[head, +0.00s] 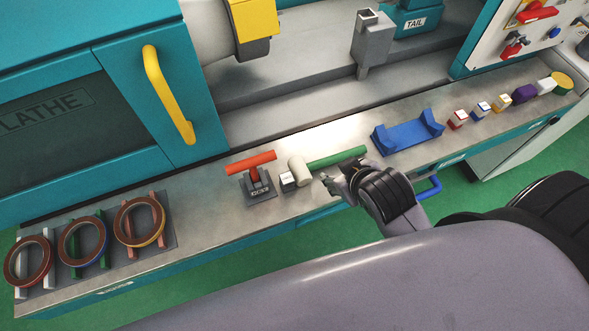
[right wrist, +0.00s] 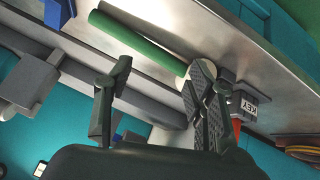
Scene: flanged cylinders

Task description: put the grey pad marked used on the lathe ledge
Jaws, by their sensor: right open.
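I cannot make out a grey pad marked used in either view. The lathe ledge (head: 215,205) is the long metal shelf along the front of the teal lathe. My right gripper (head: 335,180) is open over the ledge, beside a mallet with a green handle (head: 338,157) and cream head (head: 300,171). In the right wrist view the open fingers (right wrist: 160,95) hold nothing; the green handle (right wrist: 135,42) lies beyond them and the right finger partly hides the cream head. A grey stand (head: 261,191) holds a red-handled tool; its label reads KEY in the wrist view. My left gripper is not in view.
Several rings (head: 82,242) rest on a grey rack at the ledge's left end. A small white-topped block (head: 287,181) sits by the mallet head. A blue cradle (head: 408,132) and several small coloured blocks (head: 480,108) stand to the right. A yellow door handle (head: 167,92) juts out.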

